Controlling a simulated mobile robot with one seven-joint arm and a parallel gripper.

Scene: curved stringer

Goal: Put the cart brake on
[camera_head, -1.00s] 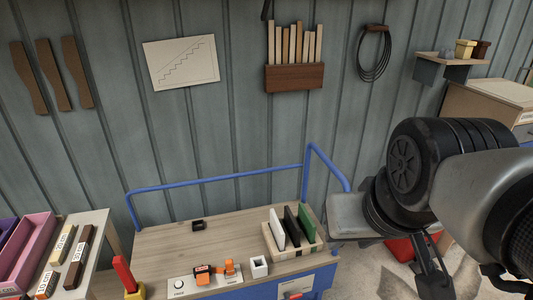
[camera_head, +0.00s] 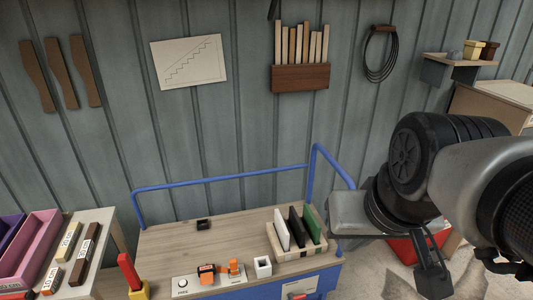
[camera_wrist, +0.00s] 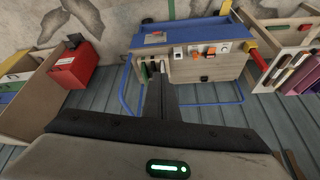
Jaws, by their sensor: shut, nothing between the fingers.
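The cart (camera_head: 160,243) has a wooden top and blue rails and stands against the wall. A red lever on a yellow base (camera_head: 131,275) stands upright at its left front corner; it also shows in the wrist view (camera_wrist: 249,44). A small red part (camera_head: 297,296) shows on the cart's blue front, cut by the frame edge. I cannot tell from the pictures which one is the brake. My gripper (camera_head: 432,270) is right of the cart, apart from it, shut and empty. In the wrist view its dark fingers (camera_wrist: 161,98) overlap the cart.
A shelf with a pink bin (camera_head: 35,247) stands left. A red box (camera_head: 405,247) is on the floor right.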

